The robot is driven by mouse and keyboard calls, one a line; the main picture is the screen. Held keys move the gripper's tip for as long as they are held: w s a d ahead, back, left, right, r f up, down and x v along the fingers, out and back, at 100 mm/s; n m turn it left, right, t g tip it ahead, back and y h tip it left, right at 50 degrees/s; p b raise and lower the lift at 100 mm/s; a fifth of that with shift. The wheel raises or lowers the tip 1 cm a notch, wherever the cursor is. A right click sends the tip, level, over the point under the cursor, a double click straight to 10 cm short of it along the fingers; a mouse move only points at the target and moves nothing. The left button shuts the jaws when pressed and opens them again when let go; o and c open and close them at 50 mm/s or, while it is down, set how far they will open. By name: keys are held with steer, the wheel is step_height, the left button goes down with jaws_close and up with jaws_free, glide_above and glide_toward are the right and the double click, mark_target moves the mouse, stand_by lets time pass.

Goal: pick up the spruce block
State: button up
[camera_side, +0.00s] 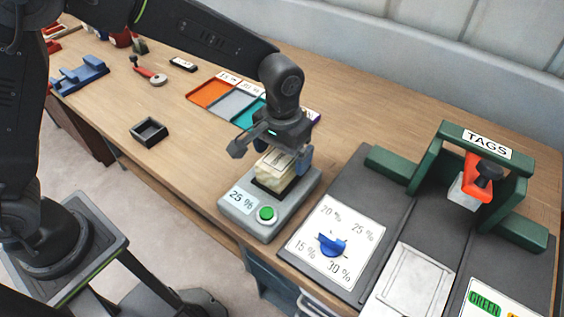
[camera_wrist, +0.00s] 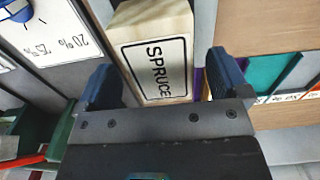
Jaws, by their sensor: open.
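The spruce block (camera_side: 271,171) is pale wood and sits in the dark holder on top of a grey device (camera_side: 236,206) with a "25 %" label and a green button. In the wrist view the block (camera_wrist: 155,52) shows its framed label "SPRUCE" between my two blue-tipped fingers. My gripper (camera_side: 271,153) is open just above the block, one finger to each side. Part of the block's top is hidden by my gripper in the side view.
A panel with a blue dial (camera_side: 332,244) and percent marks lies right of the device. A green "TAGS" press (camera_side: 441,160) with a red clamp stands farther right. Orange, grey and teal trays (camera_side: 234,103) lie behind. A small black tray (camera_side: 149,132) sits left, with bare table around.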

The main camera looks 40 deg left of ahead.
steer(key=shift+f, duration=0.75)
steer(key=shift+c, duration=0.3)
steer(key=c, duration=1.1)
steer(key=shift+r, duration=0.1)
